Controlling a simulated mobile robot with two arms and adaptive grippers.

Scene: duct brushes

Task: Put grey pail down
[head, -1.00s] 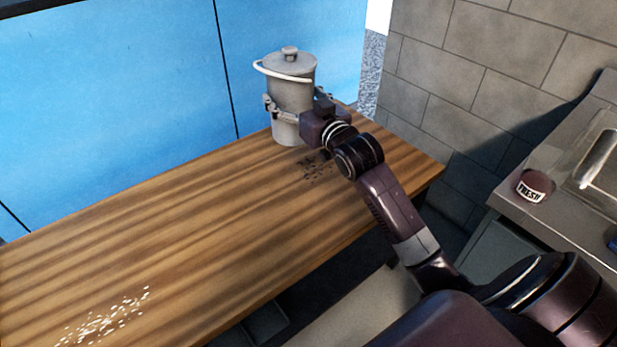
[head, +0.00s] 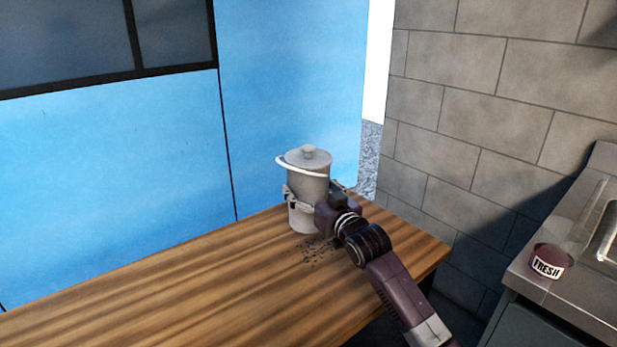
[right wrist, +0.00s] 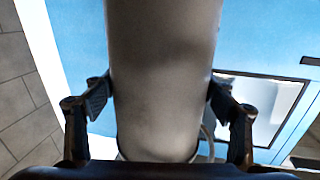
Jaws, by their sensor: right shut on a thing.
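The grey pail (head: 308,181) has a lid with a round knob and a white handle. It is upright over the far right part of the wooden table (head: 200,285). I cannot tell whether its base touches the tabletop. My right gripper (head: 301,201) is shut on the pail's body, one finger on each side. In the right wrist view the pail's smooth wall (right wrist: 163,85) fills the middle, between the fingertips (right wrist: 157,92). My left gripper is not in view.
Dark specks (head: 318,251) lie on the table just in front of the pail. A blue panel (head: 110,190) rises behind the table, and a grey block wall (head: 480,130) stands right. A dark red "FRESH" container (head: 549,262) sits on the counter. The tabletop left of the pail is clear.

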